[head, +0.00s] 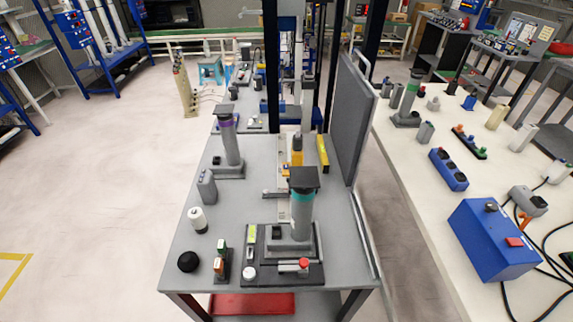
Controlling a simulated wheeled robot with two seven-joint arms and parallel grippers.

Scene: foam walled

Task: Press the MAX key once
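No key with a readable MAX label shows in the head view; markings are too small to tell. On the grey table (190,263) near me stands a grey column device (299,215) with a teal band and a dark square top, on a dark base plate (262,277). A yellow-green strip (251,234), a white round knob (249,273) and a red knob (304,262) are on this plate. To its left is a small dark block with green and orange-red parts (220,264). Neither of my grippers is in view.
A second column with a purple band (229,140) stands farther back. A black ball (188,261), a white-topped cylinder (197,218) and a grey bottle-like object (206,186) line the left edge. A grey upright panel (351,120) borders the right. A blue box (485,245) sits on the white table.

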